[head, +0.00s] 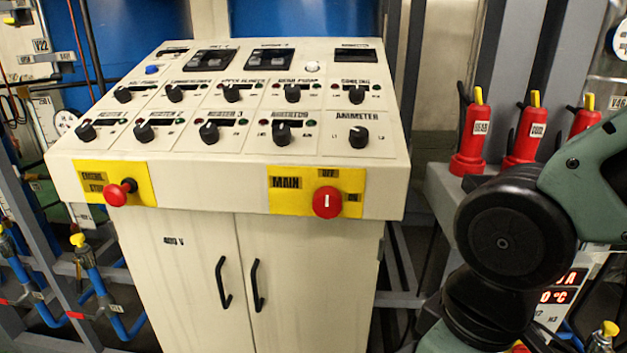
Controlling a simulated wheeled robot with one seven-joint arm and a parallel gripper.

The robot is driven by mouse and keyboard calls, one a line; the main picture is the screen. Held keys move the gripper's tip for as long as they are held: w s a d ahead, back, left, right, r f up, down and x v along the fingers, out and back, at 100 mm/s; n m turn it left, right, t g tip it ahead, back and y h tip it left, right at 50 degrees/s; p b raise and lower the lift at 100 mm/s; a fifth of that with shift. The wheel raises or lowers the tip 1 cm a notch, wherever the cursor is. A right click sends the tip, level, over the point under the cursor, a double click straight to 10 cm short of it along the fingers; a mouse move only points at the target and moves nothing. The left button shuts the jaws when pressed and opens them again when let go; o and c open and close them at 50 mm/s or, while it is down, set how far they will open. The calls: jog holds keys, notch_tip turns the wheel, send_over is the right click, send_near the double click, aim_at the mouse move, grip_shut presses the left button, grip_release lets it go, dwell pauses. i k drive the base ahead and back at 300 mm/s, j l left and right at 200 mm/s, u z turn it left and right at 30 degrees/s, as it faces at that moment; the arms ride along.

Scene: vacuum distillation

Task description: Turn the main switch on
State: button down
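The main switch (327,202) is a round red knob with a white mark that stands upright. It sits on a yellow plate (290,196) labelled MAIN, at the right of the front face of the white control panel (225,180). The plate has an OFF label above the knob and an ON label at its right. The white mark points up toward OFF. My arm shows at the right edge, in front of the red valves and apart from the panel. My gripper is not in the picture.
A red emergency stop button (121,192) sits on a yellow plate at the panel's left. Rows of black knobs cover the sloped top. Two black door handles (222,283) stick out below. Red valves (471,135) stand at right; blue pipes (97,285) run at left.

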aim_at(327, 200)
jog(key=l+u, duration=0.5)
jog(key=k+l+u, duration=0.1)
jog(key=l+u, duration=0.4)
jog(key=j, duration=0.1)
